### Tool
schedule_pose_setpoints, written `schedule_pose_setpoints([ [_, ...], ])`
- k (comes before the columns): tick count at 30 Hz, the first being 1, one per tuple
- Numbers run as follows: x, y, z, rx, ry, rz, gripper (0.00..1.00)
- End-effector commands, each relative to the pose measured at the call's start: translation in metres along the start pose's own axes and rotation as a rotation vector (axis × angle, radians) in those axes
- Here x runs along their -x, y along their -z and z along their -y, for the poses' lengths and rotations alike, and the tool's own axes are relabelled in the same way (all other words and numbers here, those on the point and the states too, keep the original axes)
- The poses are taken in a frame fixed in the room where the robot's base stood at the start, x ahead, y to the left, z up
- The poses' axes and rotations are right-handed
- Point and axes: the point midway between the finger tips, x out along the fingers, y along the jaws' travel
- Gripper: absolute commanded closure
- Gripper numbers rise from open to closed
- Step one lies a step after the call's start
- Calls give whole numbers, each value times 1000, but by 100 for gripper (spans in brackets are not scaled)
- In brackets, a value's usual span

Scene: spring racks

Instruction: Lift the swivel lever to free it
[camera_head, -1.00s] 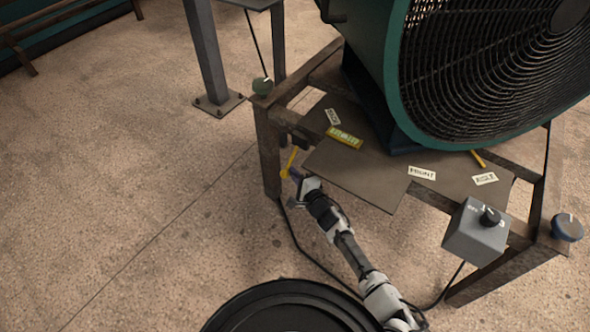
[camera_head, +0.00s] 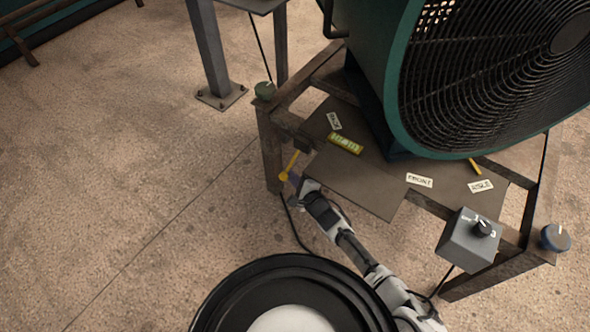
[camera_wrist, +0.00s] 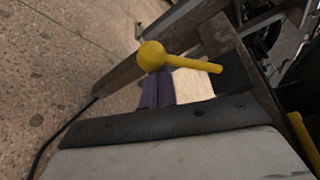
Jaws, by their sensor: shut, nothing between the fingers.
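The swivel lever is a yellow rod with a ball knob (camera_head: 284,176), at the left corner of the stand's frame. In the head view its rod slants up and right from the ball. In the wrist view the yellow ball (camera_wrist: 151,56) and rod lie across the front of my fingers. My gripper (camera_head: 295,180) is shut and empty, right beside the ball. In the wrist view the purple fingers (camera_wrist: 157,90) reach to just below the ball. I cannot tell whether they touch it. The lever's pivot is unclear.
A large green fan (camera_head: 390,80) stands on the stand's brown plate (camera_head: 350,185). A grey box with a black dial (camera_head: 468,242) sits at the front right. A second yellow lever (camera_head: 475,166) lies by the fan. Open floor (camera_head: 130,200) is to the left.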

Motion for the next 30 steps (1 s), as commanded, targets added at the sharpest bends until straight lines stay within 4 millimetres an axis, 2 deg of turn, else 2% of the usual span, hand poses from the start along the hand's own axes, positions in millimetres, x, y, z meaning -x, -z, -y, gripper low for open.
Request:
schedule_pose_setpoints([
  [3, 4, -11, 7, -1, 3, 3, 100],
  [12, 10, -23, 16, 1, 3, 4, 100],
  [30, 12, -28, 22, 1, 4, 4, 100],
])
